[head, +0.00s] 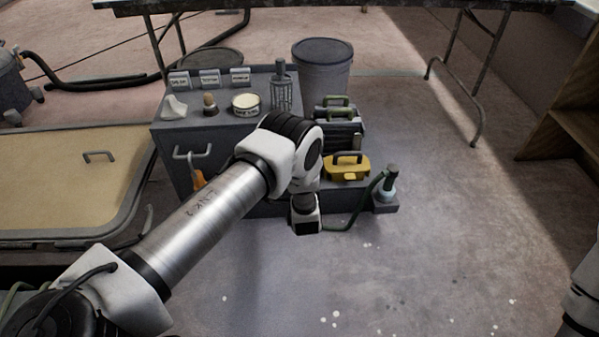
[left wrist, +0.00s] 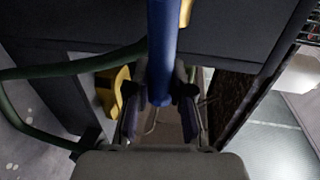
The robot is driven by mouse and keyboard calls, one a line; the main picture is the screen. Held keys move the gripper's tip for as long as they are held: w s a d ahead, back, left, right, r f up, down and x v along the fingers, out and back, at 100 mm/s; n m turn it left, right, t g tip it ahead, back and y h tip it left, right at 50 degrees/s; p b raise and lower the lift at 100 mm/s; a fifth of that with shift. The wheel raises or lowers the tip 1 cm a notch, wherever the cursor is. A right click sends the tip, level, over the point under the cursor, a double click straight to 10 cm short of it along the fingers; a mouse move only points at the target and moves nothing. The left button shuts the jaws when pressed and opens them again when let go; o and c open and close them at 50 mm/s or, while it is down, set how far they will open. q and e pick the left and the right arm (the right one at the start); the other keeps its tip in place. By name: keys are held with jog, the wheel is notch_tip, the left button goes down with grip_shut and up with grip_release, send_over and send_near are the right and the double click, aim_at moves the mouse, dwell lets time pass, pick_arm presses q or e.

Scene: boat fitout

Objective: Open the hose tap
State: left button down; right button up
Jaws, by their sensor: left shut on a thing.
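In the left wrist view a blue bar (left wrist: 162,45), which looks like the tap's lever, comes down from the top edge to between the fingers of my left gripper (left wrist: 160,100). The gripper is shut on it. A green hose (left wrist: 75,67) curves in at the left of that view. In the head view the green hose (head: 371,200) runs from a nozzle-like fitting (head: 386,185) towards my left wrist. My left arm hides the fingers and the tap there. Only a part of my right arm shows at the right edge; its gripper is out of view.
A grey cabinet (head: 222,142) with labelled blocks, a tin (head: 245,104) and a brush on top stands behind my left arm. A yellow toolbox (head: 346,168) and a grey bin (head: 322,68) are to its right. A hatch panel (head: 65,190) lies left.

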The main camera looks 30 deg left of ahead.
pick_arm(q)
jog(key=c, duration=1)
grip_release()
jog(key=shift+f, duration=0.1)
jog(key=v, duration=1.2)
